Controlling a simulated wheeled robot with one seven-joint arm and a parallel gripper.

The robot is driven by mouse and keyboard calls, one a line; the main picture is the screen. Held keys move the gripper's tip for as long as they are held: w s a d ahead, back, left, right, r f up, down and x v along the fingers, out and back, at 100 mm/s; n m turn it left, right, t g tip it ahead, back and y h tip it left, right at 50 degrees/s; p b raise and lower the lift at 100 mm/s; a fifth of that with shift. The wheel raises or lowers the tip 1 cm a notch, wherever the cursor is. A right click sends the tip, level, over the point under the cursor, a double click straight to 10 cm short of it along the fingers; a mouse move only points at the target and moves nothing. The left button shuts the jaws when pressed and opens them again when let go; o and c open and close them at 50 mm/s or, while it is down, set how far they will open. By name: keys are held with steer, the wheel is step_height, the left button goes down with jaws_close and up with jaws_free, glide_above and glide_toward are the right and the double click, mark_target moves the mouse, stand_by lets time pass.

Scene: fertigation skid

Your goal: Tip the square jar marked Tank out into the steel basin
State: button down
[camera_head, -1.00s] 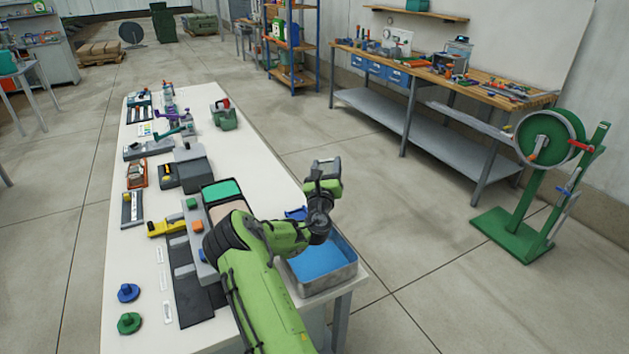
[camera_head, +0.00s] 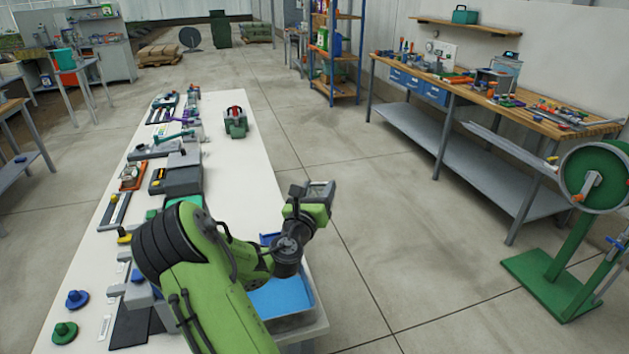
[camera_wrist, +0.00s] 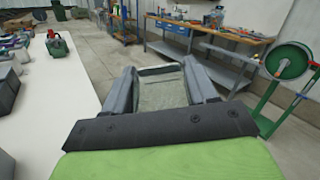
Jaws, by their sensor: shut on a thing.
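My gripper (camera_head: 316,194) is held up over the table's right edge, above and behind the steel basin as seen in the head view. It is shut on a small grey square jar (camera_head: 321,188). In the wrist view the jar (camera_wrist: 162,92) sits between the two dark fingers, with a pale rim. I cannot read its mark or tell its contents or exact tilt. The steel basin (camera_head: 294,324), blue inside, stands at the near right of the table, partly hidden by my green arm. The jar is apart from the basin.
Blue (camera_head: 77,299) and green (camera_head: 65,332) knobs lie near left. A wooden workbench (camera_head: 500,95) and a green reel stand (camera_head: 590,185) are right, across open floor.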

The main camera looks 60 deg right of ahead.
steer(key=shift+s+d+r+m+y+p, duration=0.1)
steer(key=shift+d+r+m+y+p, duration=0.5)
steer(key=shift+p, duration=2.05)
steer(key=shift+s+d+r+m+y+p, duration=0.2)
steer(key=shift+y+p, duration=0.65)
steer(key=shift+p, duration=1.8)
steer(key=shift+s+d+r+m+y+p, duration=0.1)
steer(key=shift+d+r+m+y+p, duration=0.35)
steer(key=shift+p, duration=2.2)
steer(key=y+p, duration=0.1)
steer(key=p, duration=0.2)
steer(key=shift+d+y, duration=0.1)
steer(key=shift+y, duration=0.2)
